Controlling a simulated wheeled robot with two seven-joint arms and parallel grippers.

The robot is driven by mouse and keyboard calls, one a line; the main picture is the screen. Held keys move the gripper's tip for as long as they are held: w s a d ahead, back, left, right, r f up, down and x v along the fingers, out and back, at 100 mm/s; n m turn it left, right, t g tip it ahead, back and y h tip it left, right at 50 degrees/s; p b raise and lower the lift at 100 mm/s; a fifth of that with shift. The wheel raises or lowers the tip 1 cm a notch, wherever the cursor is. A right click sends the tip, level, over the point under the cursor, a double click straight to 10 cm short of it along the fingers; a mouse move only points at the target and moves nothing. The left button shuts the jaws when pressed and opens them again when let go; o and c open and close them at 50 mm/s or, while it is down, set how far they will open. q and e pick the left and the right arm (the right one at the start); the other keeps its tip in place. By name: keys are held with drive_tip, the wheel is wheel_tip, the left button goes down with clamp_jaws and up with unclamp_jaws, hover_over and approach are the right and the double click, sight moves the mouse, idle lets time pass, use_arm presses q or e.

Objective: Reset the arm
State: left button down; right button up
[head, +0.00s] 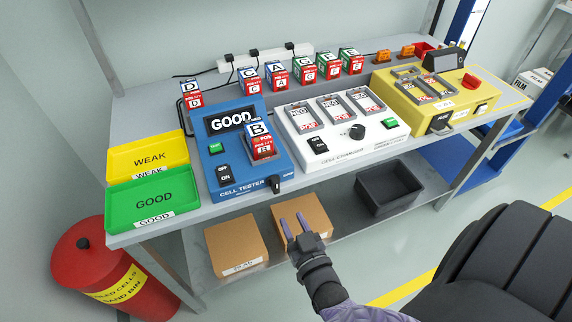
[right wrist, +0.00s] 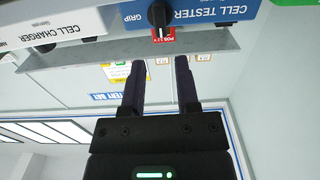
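My right gripper (head: 293,220) is in front of the bench, near its front edge and above the lower shelf. Its two fingers are apart with nothing between them, which the right wrist view (right wrist: 158,64) also shows. The front of the blue cell tester (head: 247,187) is just beyond the fingers, apart from them. Cell B (head: 260,139) sits in the tester, whose screen (head: 231,121) reads GOOD. My left gripper is not in view.
A yellow WEAK tray (head: 120,161) and green GOOD tray (head: 122,203) lie at the left. The white cell charger (head: 369,148) and a yellow machine (head: 463,119) stand to the right. Several cells line the back. Cardboard boxes (head: 238,245) and a dark bin (head: 390,200) occupy the lower shelf.

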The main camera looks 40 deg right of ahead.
drive_tip(key=shift+s, duration=0.2)
drive_tip(key=s+a+f+n+g+y, duration=0.25)
drive_tip(key=s+f+g, duration=0.35)
drive_tip(key=s+f, duration=0.3)
drive_tip(key=s+a+f+n+g+y, duration=0.15)
drive_tip(key=s+a+f+g, duration=0.3)
drive_tip(key=s+f, duration=0.5)
drive_tip(key=s+d+f+g, duration=0.1)
drive_tip(key=s+f+g, duration=0.1)
drive_tip(key=s, duration=0.3)
drive_tip(key=s+d+f+n+g, duration=0.1)
drive_tip(key=s+f+g, duration=0.2)
drive_tip(key=s, duration=0.3)
drive_tip(key=shift+d+g, duration=0.4)
drive_tip(key=shift+g, duration=0.35)
